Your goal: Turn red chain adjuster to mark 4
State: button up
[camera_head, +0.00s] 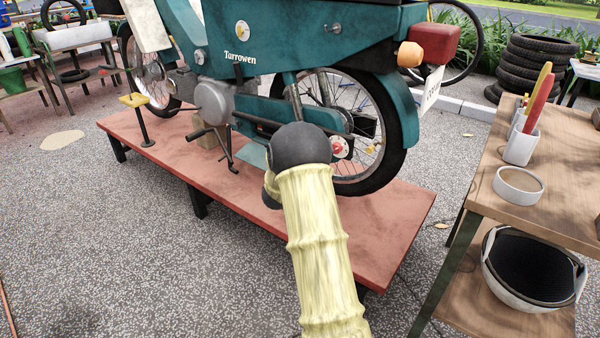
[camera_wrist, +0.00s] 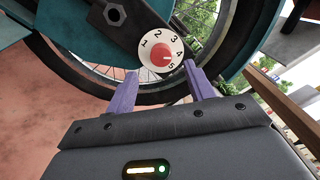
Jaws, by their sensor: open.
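The red chain adjuster (camera_wrist: 161,53) is a small round knob on a white dial (camera_wrist: 148,57) numbered 1 to 5, by the motorbike's rear wheel. A small pale mark on the knob seems to face the 4–5 side, but its exact setting is too small to tell. In the head view the red adjuster (camera_head: 340,148) shows just right of my arm's dark wrist joint. My gripper (camera_wrist: 160,71) is open and empty. Its two purple fingers point at the dial, one tip below each side of it. No contact is visible. In the head view my arm hides the gripper.
The teal motorbike (camera_head: 240,52) stands on a low red platform (camera_head: 385,235). A dark bar with a hex nut (camera_wrist: 114,14) runs next to the dial. Grey floor is free at front left.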

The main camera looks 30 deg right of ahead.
jog(key=p+v, duration=0.2)
jog(key=v, duration=0.9)
jog(key=shift+p, duration=0.35)
jog(key=shift+a, duration=0.15)
